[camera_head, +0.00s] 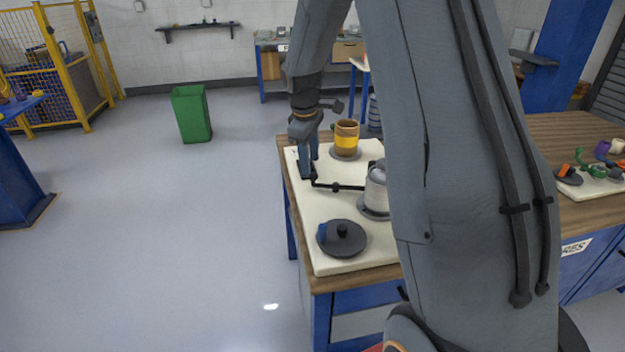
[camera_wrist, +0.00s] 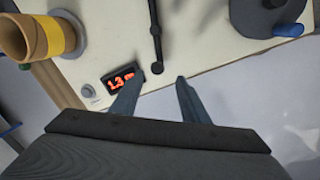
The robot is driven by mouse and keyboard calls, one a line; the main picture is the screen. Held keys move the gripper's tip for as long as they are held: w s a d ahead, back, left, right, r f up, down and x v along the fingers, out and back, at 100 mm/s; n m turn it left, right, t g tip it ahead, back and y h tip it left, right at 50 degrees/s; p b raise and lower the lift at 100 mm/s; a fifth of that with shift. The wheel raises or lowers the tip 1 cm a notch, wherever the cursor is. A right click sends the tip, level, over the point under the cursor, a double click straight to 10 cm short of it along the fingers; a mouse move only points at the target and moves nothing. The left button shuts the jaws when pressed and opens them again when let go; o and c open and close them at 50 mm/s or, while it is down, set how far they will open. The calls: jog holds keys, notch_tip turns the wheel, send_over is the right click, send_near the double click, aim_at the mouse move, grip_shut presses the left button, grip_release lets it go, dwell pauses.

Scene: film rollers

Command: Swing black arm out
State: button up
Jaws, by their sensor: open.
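The thin black arm (camera_head: 345,187) reaches left from a grey-white cylinder (camera_head: 376,188) on the cream board. In the wrist view the black arm (camera_wrist: 154,30) comes down from the top edge and ends in a round black knob. My gripper (camera_wrist: 158,82) is open, with one finger on each side of the line of the arm. The knob lies just beyond the gap between the fingertips, and nothing is held. In the head view my gripper (camera_head: 309,172) is low over the board's left edge, by the arm's free end. Whether it touches is unclear. My forearm hides part of the board.
A brown and yellow roll (camera_head: 346,138) stands behind. A dark disc (camera_head: 341,240) with a blue handle sits in front. A small display (camera_wrist: 122,78) with red digits is beside the left finger. Left of the bench the floor is free, with a green bin (camera_head: 191,114) farther back.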

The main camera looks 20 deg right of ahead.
aim_at(312, 176)
jog(key=shift+w+d+f, duration=0.25)
jog(key=shift+f, duration=0.05)
jog(key=shift+w+d+f+p, duration=0.15)
jog(key=shift+f+p, duration=0.15)
jog(key=shift+f, duration=0.85)
jog(key=shift+w+d+f+p, duration=0.15)
jog(key=shift+d+f+p, duration=0.1)
jog(key=shift+f, duration=0.95)
jog(key=shift+w+d+f+p, duration=0.15)
jog(key=shift+f+p, duration=0.15)
jog(key=shift+f, duration=0.85)
jog(key=shift+a, duration=0.1)
grip_shut()
